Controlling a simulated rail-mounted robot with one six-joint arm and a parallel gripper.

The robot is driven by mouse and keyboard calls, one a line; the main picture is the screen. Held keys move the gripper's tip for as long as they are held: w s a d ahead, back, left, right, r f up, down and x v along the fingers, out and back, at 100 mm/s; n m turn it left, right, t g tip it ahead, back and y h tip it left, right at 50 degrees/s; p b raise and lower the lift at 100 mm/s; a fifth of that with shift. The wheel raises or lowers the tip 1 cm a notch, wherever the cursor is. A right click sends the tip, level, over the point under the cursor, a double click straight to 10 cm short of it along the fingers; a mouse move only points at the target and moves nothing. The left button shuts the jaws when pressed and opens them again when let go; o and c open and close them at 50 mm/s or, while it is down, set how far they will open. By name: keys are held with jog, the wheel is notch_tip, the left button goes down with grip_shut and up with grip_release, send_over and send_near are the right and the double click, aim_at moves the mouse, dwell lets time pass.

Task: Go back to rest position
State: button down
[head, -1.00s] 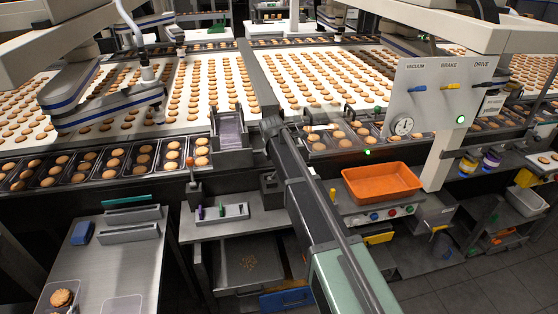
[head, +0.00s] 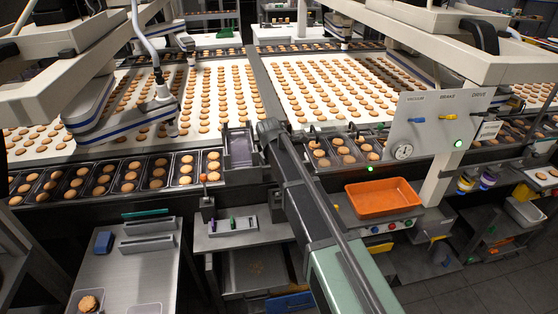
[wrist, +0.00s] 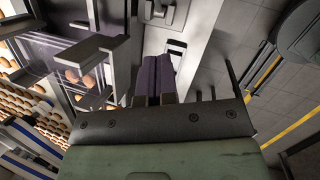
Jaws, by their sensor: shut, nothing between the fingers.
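My arm reaches up from the bottom of the head view toward the line, and its end stands by the grey tray holder (head: 240,150) between the two belts. My fingers are hidden in the head view. In the wrist view my gripper (wrist: 160,62) shows dark purple fingers, shut side by side with nothing between them. A clear-walled tray with biscuits (wrist: 82,78) lies to the left of the fingers in that view, apart from them.
Two white belts with rows of biscuits (head: 340,85) run across the back. An orange bin (head: 383,198) sits right of my arm, below a control panel (head: 435,118). A steel side table (head: 130,265) stands at left. Grey floor (head: 480,285) is open at lower right.

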dwell(0.5)
jog(key=s+d+f+m+g+b, duration=0.1)
jog(key=s+d+f+m, duration=0.1)
jog(key=s+m, duration=0.5)
jog(key=s+d+f+m+g+y+b, duration=0.1)
jog(key=s+d+m, duration=0.3)
jog(key=s+m, duration=0.4)
jog(key=s+d+f+m+g+y+b, duration=0.1)
jog(key=s+m, duration=0.6)
jog(key=s, duration=0.8)
jog(key=d+f+b, duration=0.1)
jog(key=d+b, duration=0.1)
jog(key=d, duration=0.1)
jog(key=shift+s+f+m, duration=0.3)
jog(key=shift+m, duration=0.1)
jog(key=shift+d, duration=0.1)
